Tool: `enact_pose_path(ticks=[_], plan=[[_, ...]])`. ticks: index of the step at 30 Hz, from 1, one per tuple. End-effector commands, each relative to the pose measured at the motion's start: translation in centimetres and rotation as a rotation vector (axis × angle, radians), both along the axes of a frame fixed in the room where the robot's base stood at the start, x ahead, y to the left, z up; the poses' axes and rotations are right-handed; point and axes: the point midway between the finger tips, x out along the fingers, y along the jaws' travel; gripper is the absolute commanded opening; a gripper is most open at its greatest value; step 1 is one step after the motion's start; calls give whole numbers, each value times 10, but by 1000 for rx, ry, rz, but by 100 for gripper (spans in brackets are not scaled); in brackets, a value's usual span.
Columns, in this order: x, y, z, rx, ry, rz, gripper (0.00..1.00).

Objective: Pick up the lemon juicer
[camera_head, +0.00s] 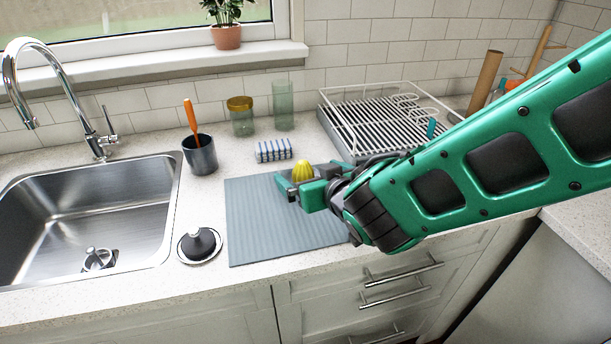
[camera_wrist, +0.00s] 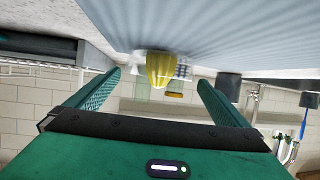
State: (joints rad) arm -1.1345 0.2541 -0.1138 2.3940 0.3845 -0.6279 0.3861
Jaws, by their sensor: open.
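The lemon juicer (camera_head: 303,171) is a small yellow ribbed cone standing on the blue-grey ribbed mat (camera_head: 255,225). My gripper (camera_head: 297,183) is open, low over the mat and right beside the juicer, partly hiding its base in the head view. In the wrist view, which looks upside down, the yellow juicer (camera_wrist: 160,72) shows centred in the gap between my two green fingers (camera_wrist: 160,80), with clear space on each side. Whether it is fully between the fingertips or just beyond them I cannot tell. Nothing is held.
A blue-striped cloth (camera_head: 274,150) lies just behind the mat. A dark cup (camera_head: 200,157) with an orange-handled utensil, glass jars (camera_head: 241,121) and a white dish rack (camera_head: 340,125) stand behind. The mat's front is clear.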

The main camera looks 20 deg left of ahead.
Motion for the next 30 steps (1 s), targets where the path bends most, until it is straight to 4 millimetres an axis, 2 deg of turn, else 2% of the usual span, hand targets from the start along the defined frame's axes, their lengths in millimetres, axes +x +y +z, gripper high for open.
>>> enact_pose_path(ticks=[12, 21, 22, 26, 30], plan=[[35, 25, -19, -2, 0, -1, 100], [38, 28, -21, -1, 0, 0, 100], [38, 28, -21, -1, 1, 0, 98], [38, 28, -21, -1, 1, 0, 68], [38, 28, -20, 0, 0, 0, 68]])
